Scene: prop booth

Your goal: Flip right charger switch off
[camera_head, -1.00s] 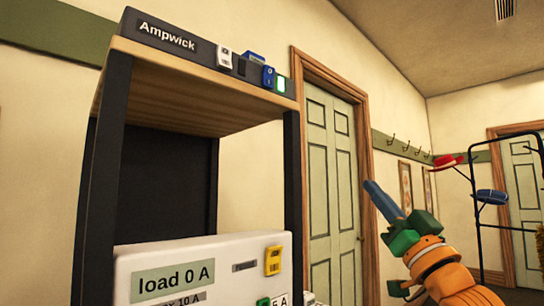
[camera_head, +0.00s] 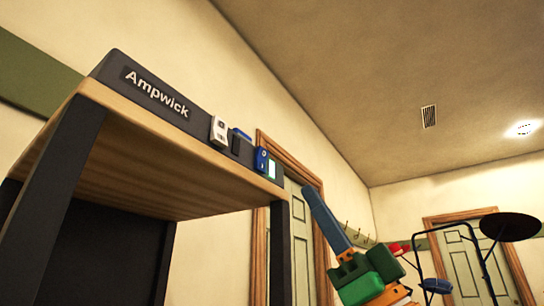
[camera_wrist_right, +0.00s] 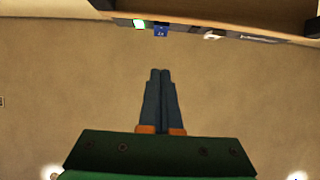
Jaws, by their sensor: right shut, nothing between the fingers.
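The dark charger strip labelled Ampwick (camera_head: 155,95) lies along the front edge of a wooden shelf top. Near its right end is a blue switch (camera_head: 262,160), which also shows in the right wrist view (camera_wrist_right: 160,30). A white switch (camera_head: 219,130) sits further left on the strip. My right gripper (camera_head: 312,193) is shut and empty, its blue fingers together, pointing up, to the right of and below the blue switch, apart from it. My left gripper is out of view.
The wooden shelf top (camera_head: 165,160) stands on dark posts (camera_head: 280,250). A door (camera_head: 302,245) is behind my right gripper. Open air lies between my gripper and the strip.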

